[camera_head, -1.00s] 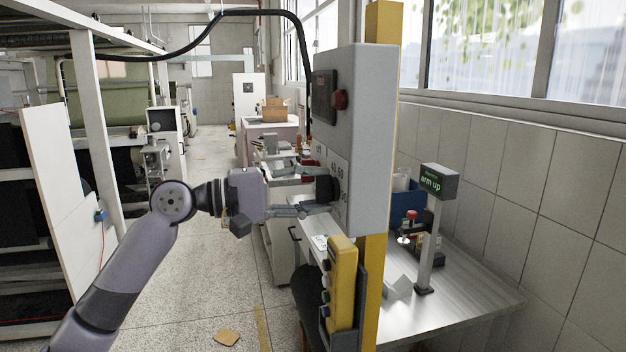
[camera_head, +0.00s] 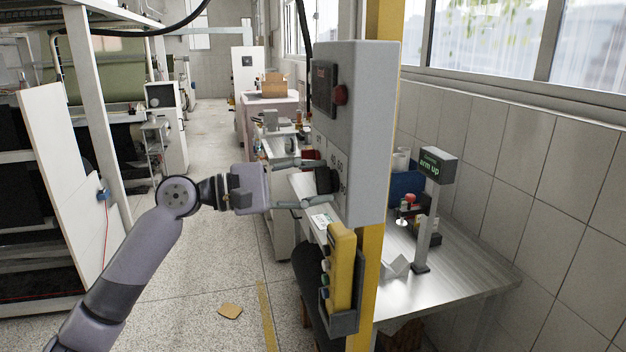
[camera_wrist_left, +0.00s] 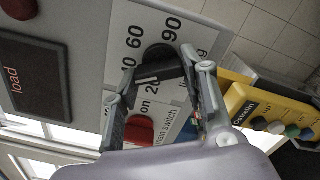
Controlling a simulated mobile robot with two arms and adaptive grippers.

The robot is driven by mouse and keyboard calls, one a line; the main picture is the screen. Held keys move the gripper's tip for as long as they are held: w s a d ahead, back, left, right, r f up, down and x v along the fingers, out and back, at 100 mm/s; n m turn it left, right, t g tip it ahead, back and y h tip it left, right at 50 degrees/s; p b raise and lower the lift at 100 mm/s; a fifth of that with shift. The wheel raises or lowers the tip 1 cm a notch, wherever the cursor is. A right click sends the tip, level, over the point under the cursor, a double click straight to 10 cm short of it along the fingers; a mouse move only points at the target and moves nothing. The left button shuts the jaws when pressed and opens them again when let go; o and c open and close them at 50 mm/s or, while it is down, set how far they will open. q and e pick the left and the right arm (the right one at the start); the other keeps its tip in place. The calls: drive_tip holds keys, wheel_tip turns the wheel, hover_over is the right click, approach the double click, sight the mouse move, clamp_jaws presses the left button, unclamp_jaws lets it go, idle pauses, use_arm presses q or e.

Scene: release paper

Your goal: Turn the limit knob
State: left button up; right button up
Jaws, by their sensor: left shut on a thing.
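The black limit knob (camera_head: 324,180) sits on the side face of the grey control box (camera_head: 365,130), beside a printed number scale. In the left wrist view the knob (camera_wrist_left: 160,58) lies between my fingertips, with the 60 and 90 marks above it. My left gripper (camera_head: 327,182) is shut on the knob, one finger above it and one below in the head view. It also shows in the left wrist view (camera_wrist_left: 159,70). The fingers partly hide the knob and scale. My right gripper is not in view.
A red main switch (camera_wrist_left: 139,130) is close to one finger. A dark load display (camera_head: 323,90) and red button (camera_head: 340,95) are higher on the box. A yellow button pendant (camera_head: 341,268) hangs below. A metal table (camera_head: 450,285) stands behind.

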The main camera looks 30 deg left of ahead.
use_arm(q)
drive_tip(key=o, duration=1.2)
drive_tip(key=shift+c, duration=0.2)
drive_tip(key=shift+a, duration=0.1)
drive_tip(key=v, duration=1.2)
drive_tip(key=shift+f, duration=0.15)
